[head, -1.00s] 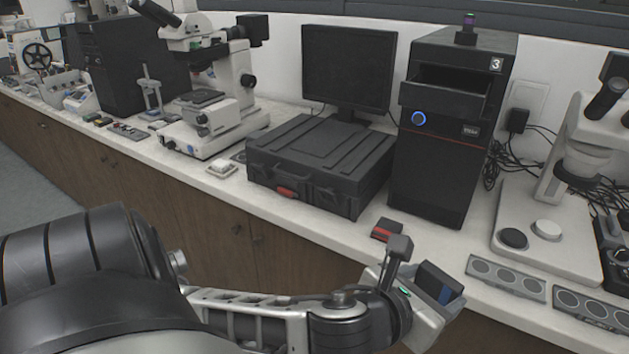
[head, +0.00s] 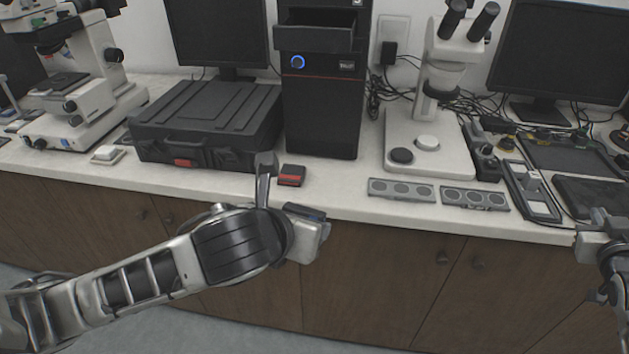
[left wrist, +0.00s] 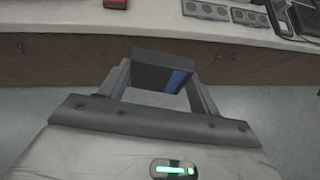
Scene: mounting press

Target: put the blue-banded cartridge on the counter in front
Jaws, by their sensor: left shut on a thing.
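The blue-banded cartridge (left wrist: 158,73) is a dark block with a blue stripe, held between the two fingers of my left gripper (left wrist: 160,84) in the left wrist view. In the head view only a small part of the cartridge (head: 306,212) shows past my left gripper (head: 314,222), in front of the counter's front edge. The pale counter (head: 345,198) runs across behind it. My right gripper (head: 604,272) is at the right edge of the head view, partly cut off; its jaw opening is unclear.
A red-banded cartridge (head: 291,175) lies on the counter just behind my left gripper. A black case (head: 207,120), a black tower (head: 322,115) and a microscope (head: 428,145) stand farther back. Two grey plates with round recesses (head: 401,190) (head: 474,198) lie to the right. A narrow counter strip is bare.

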